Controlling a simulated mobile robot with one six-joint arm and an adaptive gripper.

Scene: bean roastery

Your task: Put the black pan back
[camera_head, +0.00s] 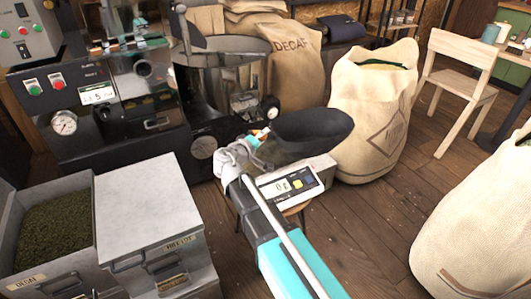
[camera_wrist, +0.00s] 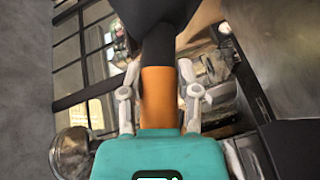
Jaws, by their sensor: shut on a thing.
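The black pan (camera_head: 312,124) has a wide dark bowl and an orange handle. In the head view it is held over the scale (camera_head: 318,172), whose display seems to read 0 g; the bowl hides part of the scale's top. I cannot tell for sure whether the bowl touches the scale. My gripper (camera_head: 252,142) is shut on the handle, left of the bowl. In the wrist view the handle (camera_wrist: 160,95) runs between the two grey fingers of my gripper (camera_wrist: 159,100), with the dark pan (camera_wrist: 150,15) at the top edge.
A black roaster (camera_head: 110,110) with a round drum (camera_head: 225,75) stands behind on the left. Metal bins (camera_head: 150,205), one full of green beans, are at front left. Large sacks (camera_head: 375,110) stand behind and at right (camera_head: 475,220). A wooden chair (camera_head: 455,75) is at back right. Floor between is clear.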

